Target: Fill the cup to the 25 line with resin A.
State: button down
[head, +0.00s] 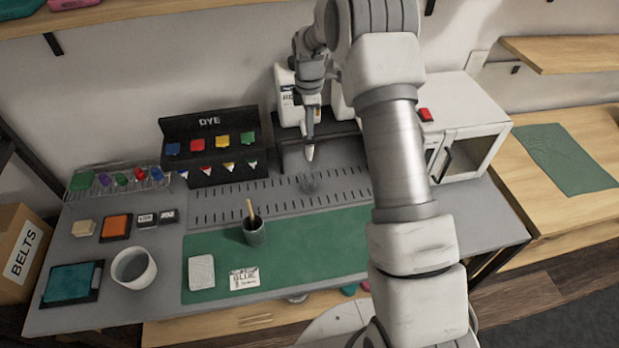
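A white resin bottle (287,100) with a partly readable label stands on a black stand (292,157) at the back of the bench. Another white bottle is mostly hidden behind my arm, and I cannot read which is resin A. A pale nozzle tip (309,152) points down at the front of the stand.
A black dye rack (210,127) stands left of the bottles. A dark pot with a stick (254,232) stands on the green mat (310,250). A white cabinet (470,130) stands at right. The middle mat is clear.

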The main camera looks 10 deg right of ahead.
jog(key=shift+f+b, duration=0.65)
jog(key=shift+f, duration=0.45)
jog(key=shift+s+f, duration=0.1)
dwell(2.1)
dwell(1.4)
jog(key=shift+r+p, duration=0.45)
jog(key=shift+r, duration=0.55)
dwell(0.8)
jog(key=shift+r+p, duration=1.85)
jog(key=shift+r, duration=1)
